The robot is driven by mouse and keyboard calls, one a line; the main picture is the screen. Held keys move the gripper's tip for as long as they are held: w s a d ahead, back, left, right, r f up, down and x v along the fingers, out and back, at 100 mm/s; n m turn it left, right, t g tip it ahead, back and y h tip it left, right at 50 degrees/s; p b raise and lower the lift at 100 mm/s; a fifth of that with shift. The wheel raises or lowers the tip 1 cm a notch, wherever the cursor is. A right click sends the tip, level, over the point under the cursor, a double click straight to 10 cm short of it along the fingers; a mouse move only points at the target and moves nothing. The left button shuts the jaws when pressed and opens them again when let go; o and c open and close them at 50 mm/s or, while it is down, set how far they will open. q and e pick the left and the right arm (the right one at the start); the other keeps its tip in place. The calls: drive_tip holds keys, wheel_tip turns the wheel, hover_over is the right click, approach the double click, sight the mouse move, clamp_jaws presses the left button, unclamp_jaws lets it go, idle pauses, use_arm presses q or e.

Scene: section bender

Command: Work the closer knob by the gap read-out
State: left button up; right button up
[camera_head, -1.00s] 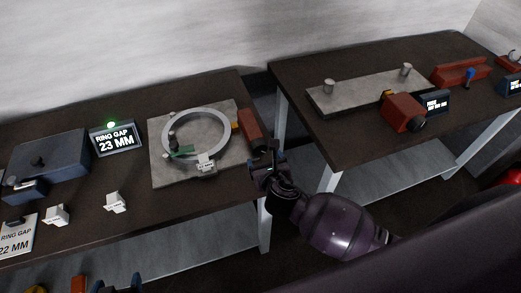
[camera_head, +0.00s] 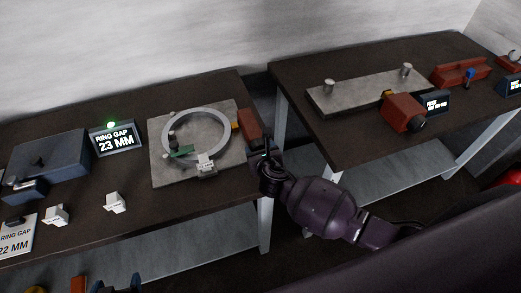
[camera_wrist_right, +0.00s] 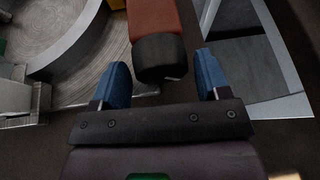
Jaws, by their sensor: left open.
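The closer is a red block (camera_head: 249,124) at the right edge of the ring plate (camera_head: 163,175); its black knob (camera_wrist_right: 160,57) shows in the right wrist view. My right gripper (camera_wrist_right: 162,75) is open, with its blue fingers on either side of the knob and a visible gap to each. In the head view my right gripper (camera_head: 266,157) hides the knob. The gap read-out (camera_head: 116,139) shows RING GAP 23 MM, with a green lamp lit on top. A grey ring (camera_head: 222,117) lies on the plate.
A sign (camera_head: 16,238) reads RING GAP 22 MM at the left front. Two white blocks (camera_head: 115,202) and a blue-grey machine (camera_head: 50,160) stand on the same table. A second table (camera_head: 350,150) holds another red block (camera_head: 403,112) with a black knob. A gap separates the tables.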

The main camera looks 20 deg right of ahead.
drive_tip(key=c, duration=0.6)
drive_tip(key=shift+d, duration=0.1)
drive_tip(key=shift+c, duration=0.2)
drive_tip(key=shift+m+y, duration=0.5)
drive_tip(key=o, duration=0.9)
drive_tip(key=shift+s, duration=0.1)
drive_tip(key=v, duration=1)
drive_tip(key=shift+s+r, duration=0.25)
drive_tip(key=shift+r, duration=0.05)
